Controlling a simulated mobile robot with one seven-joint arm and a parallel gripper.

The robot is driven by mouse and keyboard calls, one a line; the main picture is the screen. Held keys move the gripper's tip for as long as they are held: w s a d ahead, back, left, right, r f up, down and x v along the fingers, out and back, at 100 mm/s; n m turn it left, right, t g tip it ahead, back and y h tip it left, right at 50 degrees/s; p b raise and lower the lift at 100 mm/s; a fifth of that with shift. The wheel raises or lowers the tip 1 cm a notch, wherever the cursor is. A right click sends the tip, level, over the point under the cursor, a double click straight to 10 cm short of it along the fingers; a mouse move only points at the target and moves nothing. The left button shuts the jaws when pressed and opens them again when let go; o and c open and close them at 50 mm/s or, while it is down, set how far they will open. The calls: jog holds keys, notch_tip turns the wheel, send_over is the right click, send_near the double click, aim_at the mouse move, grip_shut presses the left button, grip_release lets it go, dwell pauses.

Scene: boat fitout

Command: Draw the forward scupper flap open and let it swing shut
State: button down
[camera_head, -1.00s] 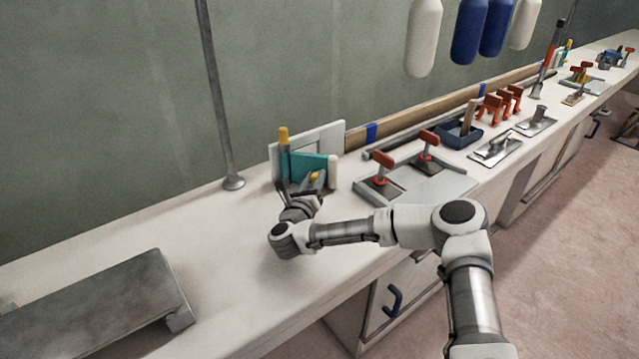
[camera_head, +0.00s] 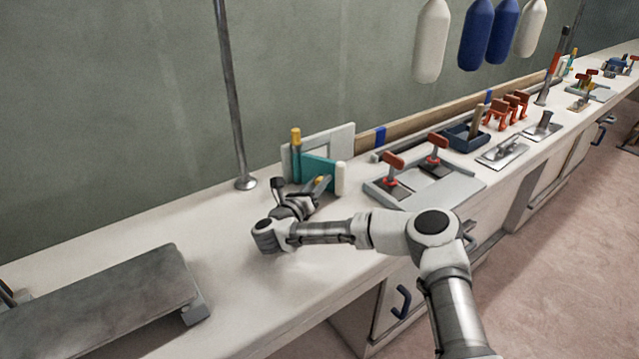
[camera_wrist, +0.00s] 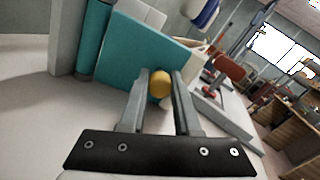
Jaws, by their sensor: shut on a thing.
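The scupper flap is a teal panel (camera_head: 321,173) hinged at a teal post with a yellow cap (camera_head: 296,138), in front of a pale upright frame (camera_head: 345,140). The flap stands swung out at an angle from the frame, and part of the frame's opening shows above it. A short white post (camera_head: 340,179) stands by its right end. My gripper (camera_head: 319,184) is shut on the flap's yellow knob (camera_wrist: 159,84). In the wrist view the fingers (camera_wrist: 160,80) flank the knob, with the teal flap (camera_wrist: 140,55) just behind.
A grey plate with red-handled clamps (camera_head: 425,180) lies right of the flap. A metal pole (camera_head: 234,100) rises behind to the left, and a grey metal shelf (camera_head: 100,305) sits at the left front. The bench between is clear. Fenders (camera_head: 475,35) hang above.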

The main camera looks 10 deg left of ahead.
jog(key=shift+d, duration=0.15)
jog(key=c, duration=0.6)
grip_release()
jog(key=shift+c, duration=0.2)
jog(key=p+v, duration=0.1)
jog(key=v, duration=0.2)
jog(key=p+v, duration=0.1)
jog(key=v, duration=0.6)
jog(key=shift+w+a+p, duration=0.15)
jog(key=shift+a+p, duration=0.2)
jog(key=shift+p, duration=0.05)
jog(key=shift+s+a+f+y+p, duration=0.15)
jog(key=shift+s+a+y+p, duration=0.15)
jog(key=shift+s+a+p, duration=0.15)
jog(key=shift+s+p, duration=0.3)
jog(key=shift+s, duration=0.05)
jog(key=shift+s+d, duration=0.25)
jog(key=shift+d, duration=0.05)
